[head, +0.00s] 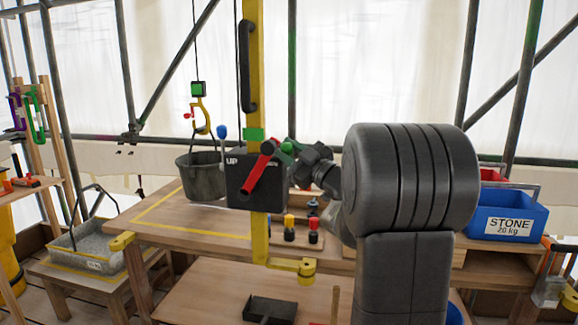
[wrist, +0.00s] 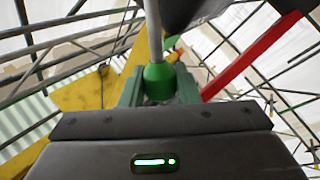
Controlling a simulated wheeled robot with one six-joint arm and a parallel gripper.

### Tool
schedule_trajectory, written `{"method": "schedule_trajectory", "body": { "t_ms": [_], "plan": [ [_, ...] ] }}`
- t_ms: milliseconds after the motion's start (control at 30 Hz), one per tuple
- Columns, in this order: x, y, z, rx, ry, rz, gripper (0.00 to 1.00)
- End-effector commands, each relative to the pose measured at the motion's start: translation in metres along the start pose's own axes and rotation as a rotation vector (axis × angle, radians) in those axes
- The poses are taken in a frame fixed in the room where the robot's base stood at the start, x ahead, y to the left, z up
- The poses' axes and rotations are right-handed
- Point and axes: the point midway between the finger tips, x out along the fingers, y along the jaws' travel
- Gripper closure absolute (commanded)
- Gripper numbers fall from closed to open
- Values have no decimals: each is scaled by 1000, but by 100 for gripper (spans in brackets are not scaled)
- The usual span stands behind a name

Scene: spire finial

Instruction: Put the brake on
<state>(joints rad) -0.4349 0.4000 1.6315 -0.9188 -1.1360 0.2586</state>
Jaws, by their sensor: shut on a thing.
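A black winch box (head: 257,182) marked UP is mounted on a yellow post (head: 260,232). A red lever (head: 260,168) slants across its front, and its bar shows at the upper right of the wrist view (wrist: 252,55). A lever with a blue knob (head: 222,132) stands at the box's left. My gripper (head: 289,148) is at the right of the box. In the wrist view its green fingers (wrist: 158,88) are shut on a green knob (wrist: 159,76) at the end of a grey rod (wrist: 154,30). No label shows which lever is the brake.
A dark bucket (head: 198,176) hangs from a yellow hook (head: 202,112) over the wooden bench (head: 165,218). Several coloured knobs or pegs (head: 289,222) stand right of the post. A blue STONE crate (head: 508,212) is at the right. A tray of grey material (head: 95,245) is at the left.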

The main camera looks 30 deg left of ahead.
Motion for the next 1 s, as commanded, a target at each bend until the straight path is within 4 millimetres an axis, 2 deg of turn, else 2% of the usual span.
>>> {"method": "schedule_trajectory", "body": {
  "t_ms": [33,300,1000],
  "plan": [
    [-4,-7,7,-20,14,1,100],
    [-10,-15,6,-110,73,6,100],
    [-12,-19,4,-167,111,8,100]
  ]
}}
